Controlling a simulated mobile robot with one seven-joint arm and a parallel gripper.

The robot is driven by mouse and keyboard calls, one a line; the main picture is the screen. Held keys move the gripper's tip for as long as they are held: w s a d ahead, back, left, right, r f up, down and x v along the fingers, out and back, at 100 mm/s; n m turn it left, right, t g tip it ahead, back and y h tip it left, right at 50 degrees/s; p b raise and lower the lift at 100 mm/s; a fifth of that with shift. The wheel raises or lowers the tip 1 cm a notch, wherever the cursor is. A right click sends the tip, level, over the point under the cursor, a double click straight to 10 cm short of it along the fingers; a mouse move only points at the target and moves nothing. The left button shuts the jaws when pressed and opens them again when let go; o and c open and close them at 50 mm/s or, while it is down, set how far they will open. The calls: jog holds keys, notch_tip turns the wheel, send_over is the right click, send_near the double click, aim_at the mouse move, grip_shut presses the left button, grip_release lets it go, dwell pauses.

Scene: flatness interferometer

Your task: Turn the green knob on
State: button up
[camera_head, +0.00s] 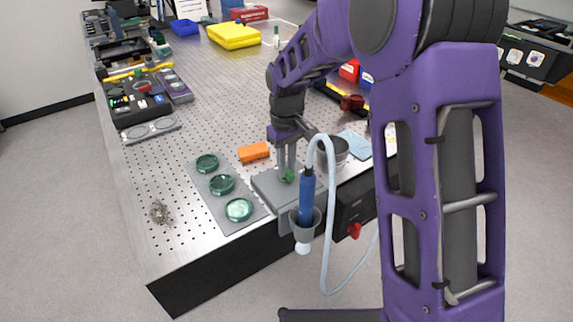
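The green knob (288,175) is a small bright green piece on top of a grey metal block (268,184) near the bench's front edge. My gripper (287,168) points straight down at it, with grey fingers close together. The fingertips are right at the knob and overlap its upper part in this view. I cannot tell whether they grip it or only stand around or just above it. The knob's angle is too small to read.
A blue-handled tool (306,198) with a pale hose hangs in a holder at the bench's front. A black box with a red knob (354,230) is to the right. An orange block (253,152) and a plate with green glass discs (222,184) are to the left.

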jog(key=o, duration=0.4)
jog(key=shift+o, duration=0.2)
notch_tip(320, 180, up, 18)
jog(key=p, duration=0.1)
jog(key=shift+f+p, duration=0.25)
jog(key=shift+p, duration=0.05)
